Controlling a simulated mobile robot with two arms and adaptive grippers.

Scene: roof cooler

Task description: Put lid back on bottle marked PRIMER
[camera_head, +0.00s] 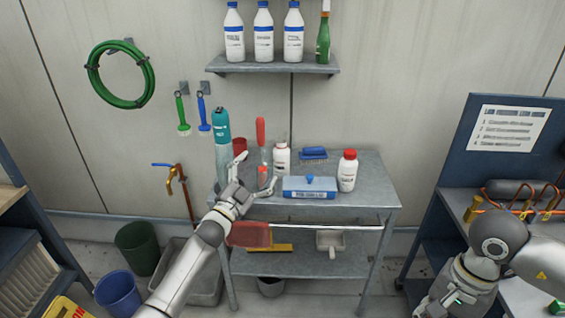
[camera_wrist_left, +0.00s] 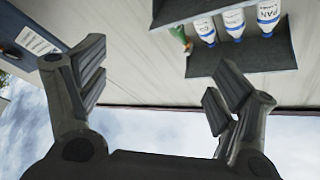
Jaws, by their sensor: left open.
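A white bottle (camera_head: 281,159) stands on the grey cart top, with no red cap showing on it. A second white bottle (camera_head: 347,172) stands farther right with a red cap on. I cannot read PRIMER on either label. My left gripper (camera_head: 257,172) is open over the cart's left part, left of the uncapped bottle. In the left wrist view its fingers (camera_wrist_left: 160,88) are spread with nothing between them.
A wall shelf (camera_head: 272,67) with several bottles is above. My right arm is at lower right.

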